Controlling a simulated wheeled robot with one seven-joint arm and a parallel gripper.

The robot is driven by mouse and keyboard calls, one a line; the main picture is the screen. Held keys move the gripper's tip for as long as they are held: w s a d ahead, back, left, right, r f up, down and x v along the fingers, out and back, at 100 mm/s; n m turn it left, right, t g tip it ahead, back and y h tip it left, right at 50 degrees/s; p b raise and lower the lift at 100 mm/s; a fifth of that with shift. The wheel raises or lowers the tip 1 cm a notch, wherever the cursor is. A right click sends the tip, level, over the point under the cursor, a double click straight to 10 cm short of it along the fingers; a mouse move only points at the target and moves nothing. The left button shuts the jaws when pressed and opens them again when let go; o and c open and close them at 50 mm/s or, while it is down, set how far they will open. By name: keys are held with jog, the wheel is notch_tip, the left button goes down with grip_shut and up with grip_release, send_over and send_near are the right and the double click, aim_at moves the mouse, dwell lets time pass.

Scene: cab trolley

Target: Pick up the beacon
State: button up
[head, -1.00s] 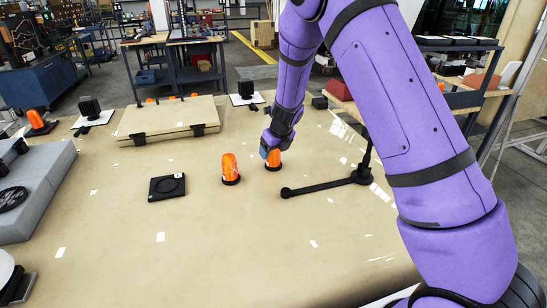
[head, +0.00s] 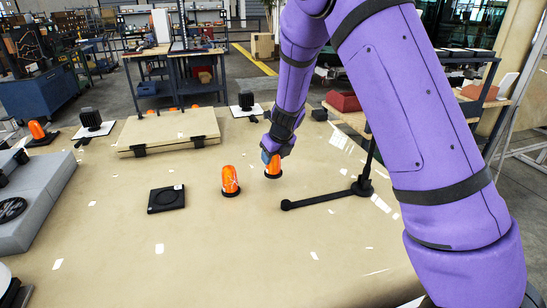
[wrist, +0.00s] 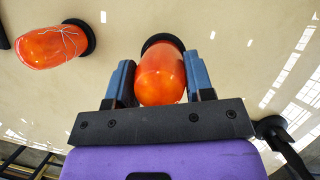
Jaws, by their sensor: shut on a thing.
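An orange beacon (head: 273,170) with a black base is between the fingers of my gripper (head: 272,158). In the wrist view the beacon's orange dome (wrist: 161,75) fills the gap between the two blue-grey fingers of my gripper (wrist: 160,72), which is shut on it. Its black base points away from the palm. I cannot tell whether the base touches the table. A second orange beacon (head: 230,180) stands upright to its left. In the wrist view its dome (wrist: 50,47) has pale crack-like lines.
A black square plate (head: 166,198) lies left of the beacons. A black rod (head: 325,199) with an upright post lies to the right. A flat tan panel (head: 170,133) is behind. Another beacon (head: 37,130) is far left. The front of the table is clear.

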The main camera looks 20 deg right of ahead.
jog(key=s+a+r, duration=0.1)
jog(key=s+a, duration=0.3)
jog(key=s, duration=0.9)
jog(key=shift+r, duration=0.15)
